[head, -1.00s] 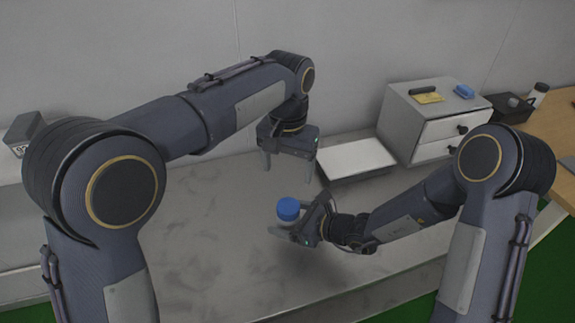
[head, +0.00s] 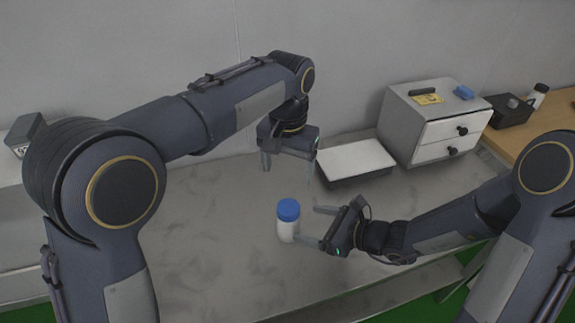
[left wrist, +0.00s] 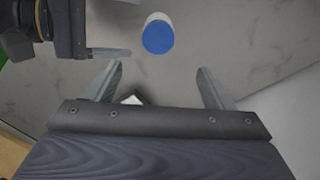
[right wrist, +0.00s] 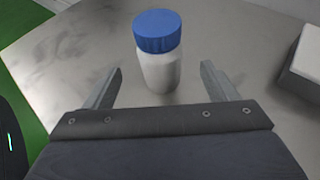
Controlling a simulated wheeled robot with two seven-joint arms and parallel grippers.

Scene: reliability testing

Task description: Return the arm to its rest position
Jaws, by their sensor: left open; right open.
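A white bottle with a blue cap (head: 288,221) stands upright on the grey table. It also shows in the left wrist view (left wrist: 158,33) and in the right wrist view (right wrist: 158,50). My right gripper (head: 318,226) is open beside the bottle, to its right in the head view. In the right wrist view its fingers (right wrist: 165,85) are apart and the bottle stands just beyond them, with nothing held. My left gripper (head: 290,168) hangs above the table behind the bottle, open and empty; its spread fingers show in the left wrist view (left wrist: 158,85).
A white-topped box (head: 355,160) lies behind the right gripper. A drawer cabinet (head: 433,125) with small items on top stands at the back right. A black box (head: 508,111) and another bottle (head: 538,95) are beyond it. The table's left part is clear.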

